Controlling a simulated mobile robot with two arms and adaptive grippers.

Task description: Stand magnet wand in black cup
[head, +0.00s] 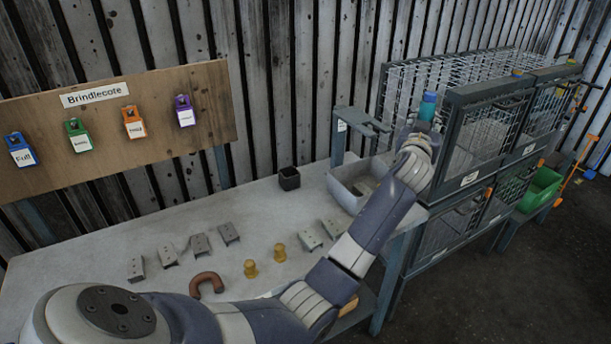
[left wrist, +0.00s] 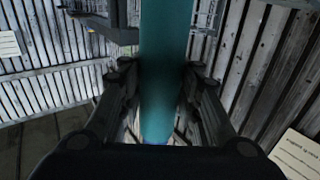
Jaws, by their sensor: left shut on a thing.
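The magnet wand (head: 428,106) is a teal cylinder with a blue top, seen in the head view above the right end of the bench. My left gripper (head: 424,129) is shut on it, and the fingers hide its lower part. In the left wrist view the teal wand (left wrist: 165,70) runs between the two fingers of my left gripper (left wrist: 162,95). The small square black cup (head: 289,179) stands on the bench near its back edge, left of the gripper and apart from it. My right gripper is not in view.
A grey bin (head: 345,193) and a grey stand (head: 340,140) are beside the cup. Metal brackets (head: 200,245), brass pieces (head: 280,252) and a brown horseshoe shape (head: 206,283) lie on the bench. Wire cages (head: 490,135) stand at right. Bench around the cup's front is clear.

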